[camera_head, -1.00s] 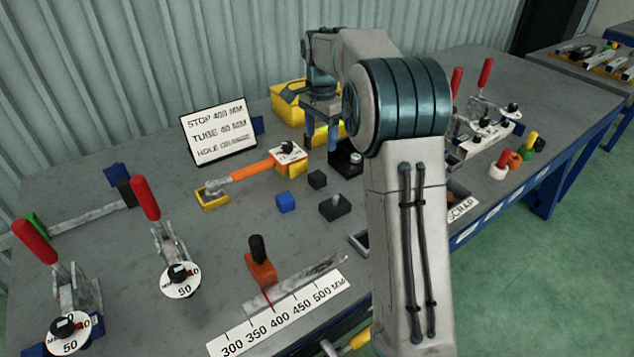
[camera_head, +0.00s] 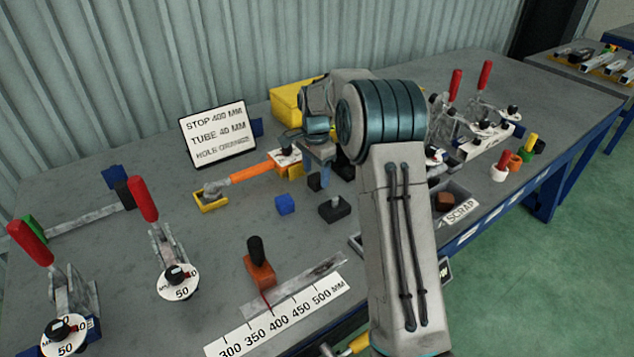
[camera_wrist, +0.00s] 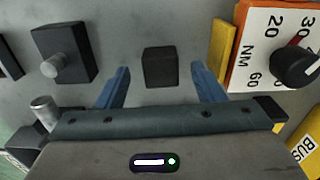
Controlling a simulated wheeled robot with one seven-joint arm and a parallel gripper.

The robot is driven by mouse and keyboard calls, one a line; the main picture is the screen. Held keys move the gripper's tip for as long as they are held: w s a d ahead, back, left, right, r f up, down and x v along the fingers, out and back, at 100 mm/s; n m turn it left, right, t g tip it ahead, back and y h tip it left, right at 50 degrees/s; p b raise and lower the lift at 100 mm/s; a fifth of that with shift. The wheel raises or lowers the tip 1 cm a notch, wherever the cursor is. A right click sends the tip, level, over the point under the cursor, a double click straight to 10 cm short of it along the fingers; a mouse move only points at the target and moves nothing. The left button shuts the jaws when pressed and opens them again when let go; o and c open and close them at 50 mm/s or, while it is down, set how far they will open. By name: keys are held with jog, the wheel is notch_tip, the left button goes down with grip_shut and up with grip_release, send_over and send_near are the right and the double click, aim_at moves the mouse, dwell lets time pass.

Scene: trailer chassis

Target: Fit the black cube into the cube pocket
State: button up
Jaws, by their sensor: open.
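The black cube (camera_head: 315,181) sits on the grey bench, beside the blue fingers of my gripper (camera_head: 321,172). In the wrist view the black cube (camera_wrist: 160,68) lies between and just beyond the two fingertips of my gripper (camera_wrist: 161,76). The gripper is open, with a clear gap on each side of the cube, and holds nothing. Whether the fingertips are level with the cube is hard to tell. I cannot make out the cube pocket in either view; my arm hides part of the bench.
A black block with a grey pin (camera_wrist: 65,55) stands left of the cube in the wrist view. A blue cube (camera_head: 285,204) and the scrap bin (camera_head: 463,195) are also on the bench.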

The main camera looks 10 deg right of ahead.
jog(key=shift+a+f, duration=0.1)
jog(key=shift+f, duration=1.3)
jog(key=c, duration=1.1)
jog(key=shift+r, duration=0.15)
